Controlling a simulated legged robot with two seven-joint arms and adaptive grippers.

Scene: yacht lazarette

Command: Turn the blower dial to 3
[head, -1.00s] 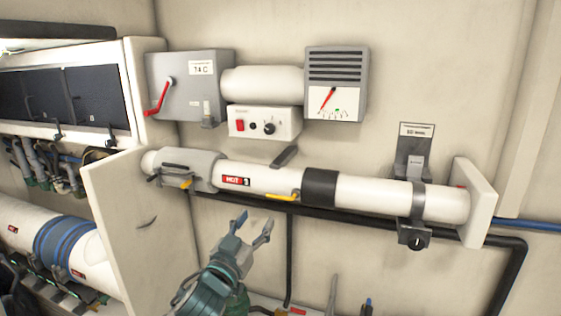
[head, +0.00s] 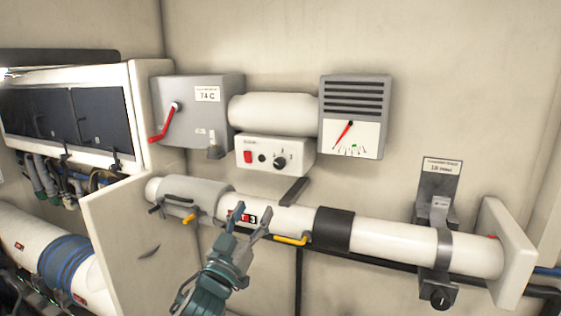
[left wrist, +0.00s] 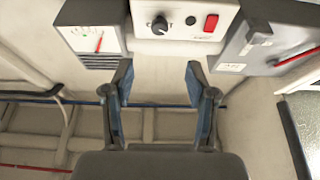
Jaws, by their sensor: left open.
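The blower control box (head: 262,157) is a white box on the wall with a red switch (head: 248,157), a small black knob and a larger dark dial (head: 281,163). In the left wrist view the dial (left wrist: 159,26) shows at the top, beyond the fingertips; its markings are too small to read. My left gripper (head: 249,222) is open and empty. In the head view it is below the box, in front of the white pipe. In the left wrist view its two fingers (left wrist: 160,84) point up toward the box, apart from it. My right gripper is not in view.
A grey box with a red lever (head: 162,122) is left of the control box, and a gauge with a red needle (head: 350,139) is right of it. A white cylinder (head: 274,114) sits above. The white pipe (head: 390,243) runs below, with a bracket (head: 438,236) at right.

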